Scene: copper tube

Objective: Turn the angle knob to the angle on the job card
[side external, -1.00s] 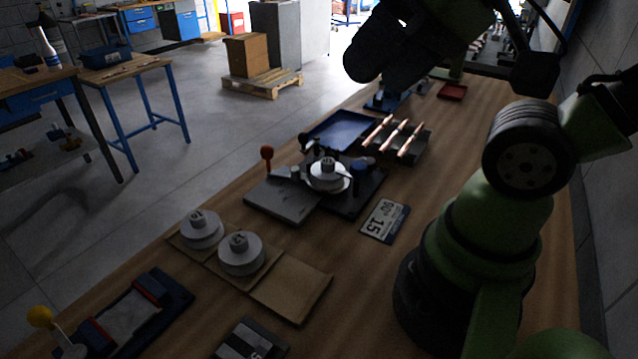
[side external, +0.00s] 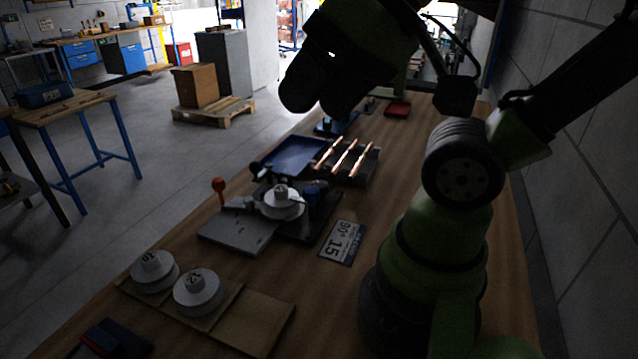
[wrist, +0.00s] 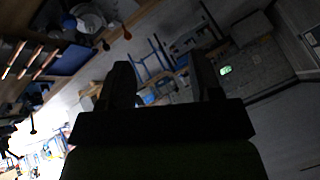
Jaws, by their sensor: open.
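The bending fixture (side external: 240,232), a grey plate with a round white die (side external: 283,202) and an orange-red ball handle (side external: 218,185), sits mid-bench in the side external view. I cannot make out the angle knob; a blue part (side external: 318,194) stands right of the die. The job card (side external: 342,242) lies flat right of the fixture and appears to read 90° and 15. My gripper (wrist: 162,85) is open and empty in the wrist view, its two dark fingers apart. The fixture shows at that view's upper left. In the side external view my dark wrist is raised above the bench's far part.
Copper tubes (side external: 343,157) lie on a dark rack beside a blue tray (side external: 293,157). Two spare dies, one of them this white disc (side external: 198,292), rest on a brown board (side external: 252,322) at the front. A small red tray (side external: 397,110) is farther back. Bench wood around the card is bare.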

